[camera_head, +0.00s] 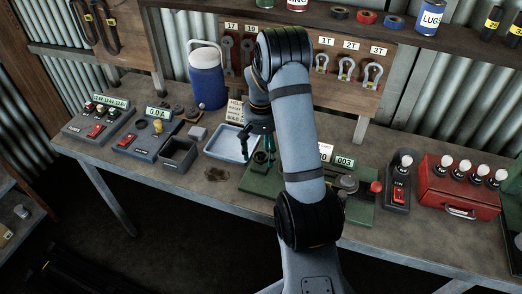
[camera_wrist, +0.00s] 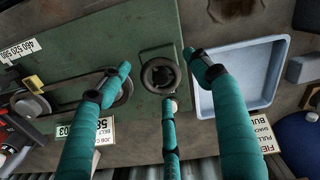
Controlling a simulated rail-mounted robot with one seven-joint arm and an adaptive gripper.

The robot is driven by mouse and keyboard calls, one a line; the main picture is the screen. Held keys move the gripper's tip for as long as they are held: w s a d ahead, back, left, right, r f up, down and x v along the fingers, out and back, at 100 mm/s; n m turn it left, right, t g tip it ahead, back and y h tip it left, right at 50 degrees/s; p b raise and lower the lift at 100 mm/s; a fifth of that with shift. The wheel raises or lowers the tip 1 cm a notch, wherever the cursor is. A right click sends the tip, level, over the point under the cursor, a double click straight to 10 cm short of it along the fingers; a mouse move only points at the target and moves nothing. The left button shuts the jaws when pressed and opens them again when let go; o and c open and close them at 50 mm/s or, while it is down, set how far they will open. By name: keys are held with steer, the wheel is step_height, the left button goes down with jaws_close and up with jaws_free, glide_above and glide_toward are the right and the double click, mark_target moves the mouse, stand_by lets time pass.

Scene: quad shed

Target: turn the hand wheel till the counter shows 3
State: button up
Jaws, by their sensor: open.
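The hand wheel (camera_wrist: 160,75) is a small dark ring with a round knob at its rim, on the green machine (camera_wrist: 150,22) in the wrist view. My gripper (camera_wrist: 158,76) is open, its teal fingers spread around the wheel; contact cannot be judged. One fingertip is by the knob. In the head view my gripper (camera_head: 263,158) points down at the left end of the machine, and my arm hides the wheel and much of the machine. The counter (camera_head: 344,161) on the machine's back appears to read 003; its digits are small.
A blue-grey tray (camera_head: 209,145) lies just left of the machine. A larger pulley (camera_wrist: 108,92) and a scale plate (camera_wrist: 20,50) are on the machine. A blue jug (camera_head: 207,82) stands behind; a red box (camera_head: 460,190) with several white-topped items stands at right.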

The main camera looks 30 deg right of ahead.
mark_target(261, 156)
step_height(261, 156, up, 12)
stand_by(0.5)
stand_by(0.3)
step_height(261, 156, down, 12)
steer(key=shift+f, duration=0.1)
steer(key=shift+m, duration=0.3)
stand_by(0.4)
